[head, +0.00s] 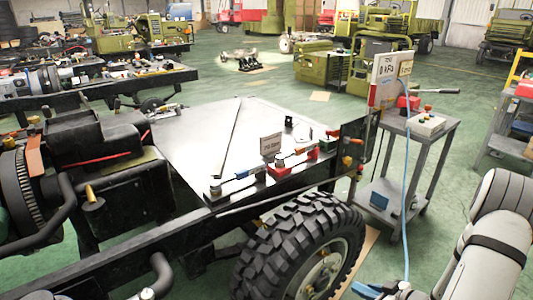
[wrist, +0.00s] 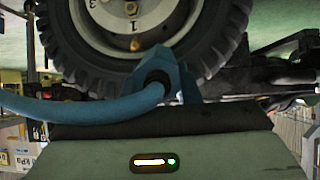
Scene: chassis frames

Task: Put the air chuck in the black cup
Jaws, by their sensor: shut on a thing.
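My gripper (head: 388,289) is at the bottom edge of the head view, right of the big tyre and low in front of it. It is shut on the blue air chuck (head: 366,290), which is partly cut off by the frame edge. In the wrist view the blue air chuck (wrist: 168,72) shows close up, with a thick blue hose (wrist: 80,110) curving off to the left. The wheel is behind it. I cannot make out the black cup for certain in either view.
The tyre (head: 300,255) sits under a chassis frame with a flat metal plate (head: 190,130) carrying small parts. A grey cart (head: 432,137) stands right of it with a "0 kPa" display (head: 388,72). The blue hose (head: 406,190) hangs beside the cart.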

